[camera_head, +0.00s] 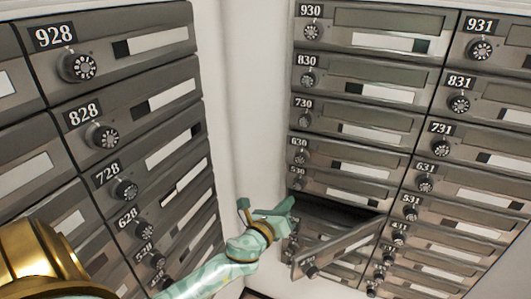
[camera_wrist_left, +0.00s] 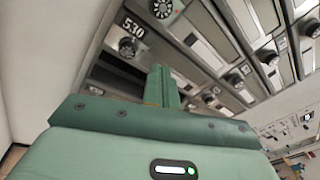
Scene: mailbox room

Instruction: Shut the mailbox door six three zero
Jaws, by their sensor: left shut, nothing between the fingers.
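Mailbox door 630 (camera_head: 358,164) is in the right bank in the head view, under 730 and above 530 (camera_head: 345,186). It looks flush with its neighbours. The open compartment (camera_head: 340,212) lies just below the 530 label, and its door (camera_head: 342,250) hangs swung out and tilted; its number is not readable. My left gripper (camera_head: 284,206) is shut and empty, at the left edge of that opening near the corner. In the left wrist view its fingers (camera_wrist_left: 163,86) stand in front of the dark opening (camera_wrist_left: 122,72), below the 530 label (camera_wrist_left: 133,27). Contact cannot be told. My right gripper is not in view.
The white corner wall (camera_head: 238,90) divides the two banks. The left bank (camera_head: 165,145) stands close beside my left arm, with its doors flush. Dial knobs, such as the one at 631 (camera_head: 426,184), stick out from the doors. The space before the upper right bank is clear.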

